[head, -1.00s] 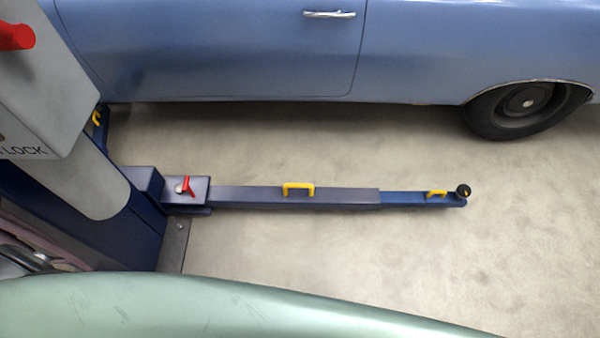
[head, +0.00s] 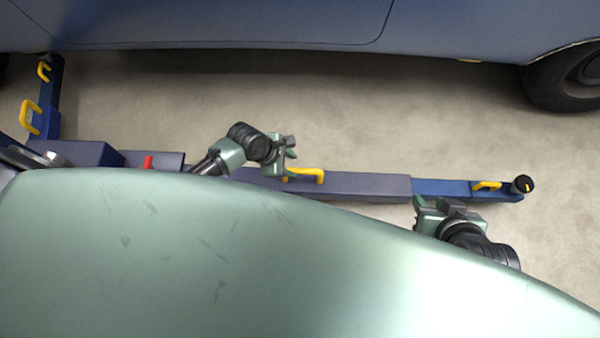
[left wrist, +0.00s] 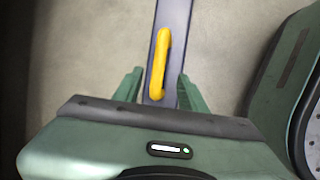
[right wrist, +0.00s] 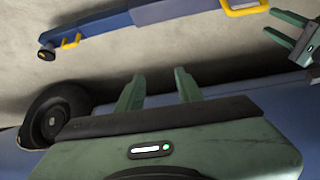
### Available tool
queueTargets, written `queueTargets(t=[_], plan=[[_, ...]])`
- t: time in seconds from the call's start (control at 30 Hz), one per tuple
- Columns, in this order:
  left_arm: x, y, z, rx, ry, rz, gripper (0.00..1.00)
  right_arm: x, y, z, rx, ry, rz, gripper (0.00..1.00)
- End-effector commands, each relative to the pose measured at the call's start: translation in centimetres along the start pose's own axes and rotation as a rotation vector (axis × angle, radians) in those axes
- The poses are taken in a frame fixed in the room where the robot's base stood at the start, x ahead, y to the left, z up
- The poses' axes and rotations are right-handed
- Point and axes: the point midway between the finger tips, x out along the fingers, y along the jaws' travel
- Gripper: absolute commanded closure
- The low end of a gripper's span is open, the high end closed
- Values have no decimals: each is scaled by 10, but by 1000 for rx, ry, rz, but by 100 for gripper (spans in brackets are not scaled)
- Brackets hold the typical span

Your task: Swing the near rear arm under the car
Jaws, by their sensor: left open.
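The near rear arm (head: 365,185) is a dark blue-grey bar, clear of the car on its near side. A yellow handle (head: 308,174) stands on its middle, and a second one (head: 487,186) is on the blue end section near the black round pad (head: 522,185). My left gripper (head: 290,153) is open at the middle handle. In the left wrist view the handle (left wrist: 158,65) lies in line between the spread fingers (left wrist: 160,73), with gaps on both sides. My right gripper (head: 420,203) is on the near side of the bar, open and empty in the right wrist view (right wrist: 158,74).
The blue car (head: 220,25) crosses the back, with a wheel (head: 570,78) at right. Another blue arm (head: 45,110) with yellow handles is at left. A red lever (head: 148,161) sits near the bar's pivot. Bare floor (head: 420,115) lies between bar and car.

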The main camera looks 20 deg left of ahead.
Motion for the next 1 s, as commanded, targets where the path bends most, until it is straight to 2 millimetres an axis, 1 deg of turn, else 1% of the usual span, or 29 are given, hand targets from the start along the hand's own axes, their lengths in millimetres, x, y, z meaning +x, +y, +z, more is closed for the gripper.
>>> queueTargets(t=[0.17,0.33,0.47,0.67,0.8,1.0], plan=[[8,0,0,-8,0,-1,59,2,-2,-20,-2,90,-5,64],[21,0,-1,-7,1,-1,59,4,-7,-55,-4,253,-14,64],[31,0,-1,-6,0,0,59,0,-11,-83,-6,388,-22,64],[47,0,0,-5,0,0,59,-14,-17,-124,-6,603,-35,64],[58,0,-1,-6,0,0,59,-30,-20,-150,-5,755,-45,64],[70,0,0,-5,1,0,59,-54,-25,-177,-2,939,-58,64]])
